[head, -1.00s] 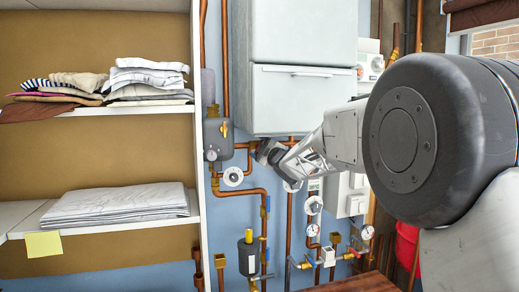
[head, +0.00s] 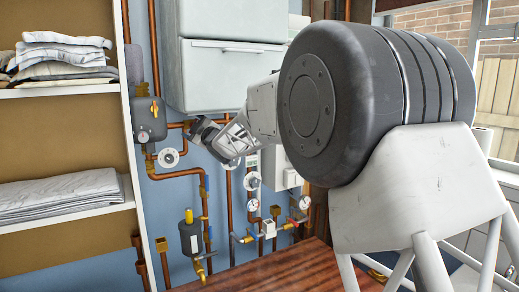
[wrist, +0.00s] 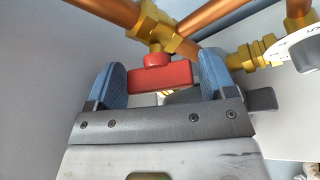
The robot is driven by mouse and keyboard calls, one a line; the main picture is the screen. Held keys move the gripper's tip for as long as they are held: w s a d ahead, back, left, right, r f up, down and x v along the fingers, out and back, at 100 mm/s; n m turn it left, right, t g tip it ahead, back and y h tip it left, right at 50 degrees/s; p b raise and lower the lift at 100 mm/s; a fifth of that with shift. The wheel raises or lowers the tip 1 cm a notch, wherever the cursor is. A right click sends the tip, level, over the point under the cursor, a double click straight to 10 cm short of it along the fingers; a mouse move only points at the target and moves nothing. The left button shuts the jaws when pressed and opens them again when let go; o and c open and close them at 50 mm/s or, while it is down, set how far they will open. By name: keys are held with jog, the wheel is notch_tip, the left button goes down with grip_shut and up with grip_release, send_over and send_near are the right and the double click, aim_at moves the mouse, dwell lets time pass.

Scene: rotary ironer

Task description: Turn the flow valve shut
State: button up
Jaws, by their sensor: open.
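The flow valve, with a red handle (wrist: 160,76) on a brass body (wrist: 155,30), sits at the top middle of the wrist view. My gripper (wrist: 161,84) is open, its two blue fingers on either side of the red handle. A gap shows between the left finger and the handle; the right finger looks close to its end, and I cannot tell if they touch. In the head view my gripper (head: 197,130) is at the wall pipes below the grey-white cabinet, and the red handle cannot be made out there.
Copper pipes (head: 198,200), a round dial (head: 168,158) and a dark pump-like unit (head: 150,118) surround my gripper. The grey-white cabinet (head: 228,80) hangs above. Shelves with folded linen (head: 60,194) stand at left. A wooden surface (head: 265,272) lies below.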

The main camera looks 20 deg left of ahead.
jog(key=m+t, duration=0.1)
jog(key=m, duration=0.2)
jog(key=m+t, duration=0.2)
jog(key=m, duration=0.1)
jog(key=shift+d+r+m, duration=0.1)
jog(key=shift+r+m, duration=0.05)
jog(key=shift+m, duration=0.15)
jog(key=m+t+h, duration=0.1)
jog(key=m, duration=0.3)
jog(key=m+t+h, duration=0.1)
jog(key=m+t, duration=0.1)
jog(key=m, duration=0.2)
jog(key=shift+t, duration=0.3)
jog(key=s+d+f+m+h, duration=0.1)
jog(key=s+d+h, duration=0.1)
jog(key=d, duration=0.7)
jog(key=s+d+f+m+g+h, duration=0.1)
jog(key=s+d+f+h, duration=0.1)
jog(key=d, duration=0.8)
jog(key=s+d+f+m+h, duration=0.1)
jog(key=s+d+f+h, duration=0.1)
jog(key=d, duration=0.7)
jog(key=shift+s+d+m+h, duration=0.35)
jog(key=shift+s+h, duration=0.35)
jog(key=shift+h, duration=0.4)
